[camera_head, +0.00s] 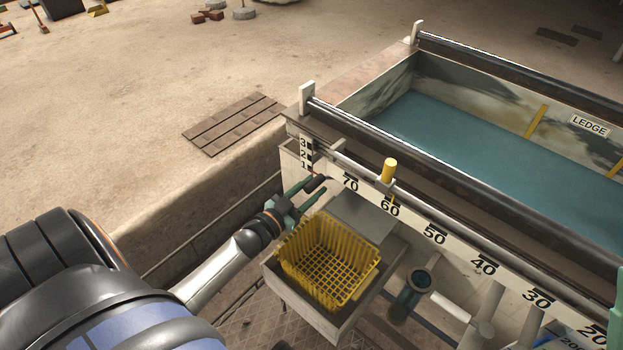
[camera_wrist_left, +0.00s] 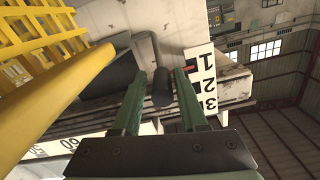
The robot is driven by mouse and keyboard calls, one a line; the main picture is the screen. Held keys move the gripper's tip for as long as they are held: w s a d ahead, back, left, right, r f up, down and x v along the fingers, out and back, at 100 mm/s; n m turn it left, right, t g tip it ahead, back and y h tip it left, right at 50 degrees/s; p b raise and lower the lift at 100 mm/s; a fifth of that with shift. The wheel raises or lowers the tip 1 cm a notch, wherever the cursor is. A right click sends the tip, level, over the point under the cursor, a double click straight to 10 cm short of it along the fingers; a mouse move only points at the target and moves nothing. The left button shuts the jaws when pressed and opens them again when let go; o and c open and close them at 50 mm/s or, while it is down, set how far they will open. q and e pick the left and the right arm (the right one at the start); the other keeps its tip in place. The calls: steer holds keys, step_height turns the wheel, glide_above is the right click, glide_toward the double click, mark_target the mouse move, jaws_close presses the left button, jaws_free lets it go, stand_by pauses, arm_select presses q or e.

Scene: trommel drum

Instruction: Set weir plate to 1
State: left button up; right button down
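The weir plate's scale board (camera_head: 304,154), white with black 3, 2, 1 from top to bottom, stands at the tank's left end. It shows upside down in the left wrist view (camera_wrist_left: 209,84). A dark cylindrical handle (camera_wrist_left: 161,89) on a bent grey rod lies beside it; a small red pointer (camera_wrist_left: 187,69) sits close to the 1, exact alignment unclear. My left gripper (camera_head: 305,193) has green fingers, spread on either side of the handle, with narrow gaps visible in the wrist view (camera_wrist_left: 160,72). My right gripper is not identifiable.
A yellow basket (camera_head: 328,262) sits in a grey tray just below my left gripper. A yellow knob (camera_head: 389,170) stands on the rail with the 70-to-20 scale. The water tank (camera_head: 480,140) lies behind; a low concrete wall (camera_head: 215,180) runs left.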

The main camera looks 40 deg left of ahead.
arm_select(q)
steer(key=shift+r, duration=0.1)
steer(key=shift+s, duration=0.15)
steer(key=s+a+p, duration=0.1)
steer(key=s+p, duration=0.3)
steer(key=s, duration=0.8)
